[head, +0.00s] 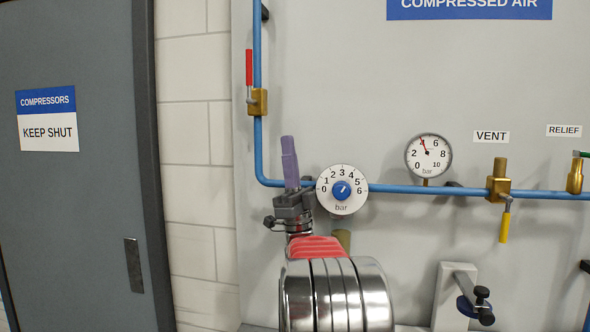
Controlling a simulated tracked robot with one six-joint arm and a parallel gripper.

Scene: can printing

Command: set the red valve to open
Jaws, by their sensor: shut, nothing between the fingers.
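The red valve has a brass body (258,102) on the vertical blue pipe at the upper left of the panel. Its red lever (249,67) points straight up, alongside and parallel to the pipe. My gripper (288,142) is shut and empty, its purple fingers pressed together and pointing up. In the picture it is below and to the right of the red valve, apart from the lever. It overlaps the horizontal pipe just left of the regulator dial; its depth from the panel is hard to tell.
A regulator dial with a blue knob (342,190) is just right of my gripper. Farther right are a gauge (428,155), the yellow vent lever (505,225) pointing down, and the green relief lever (581,154). A grey door (70,220) is at left. The panel around the red lever is clear.

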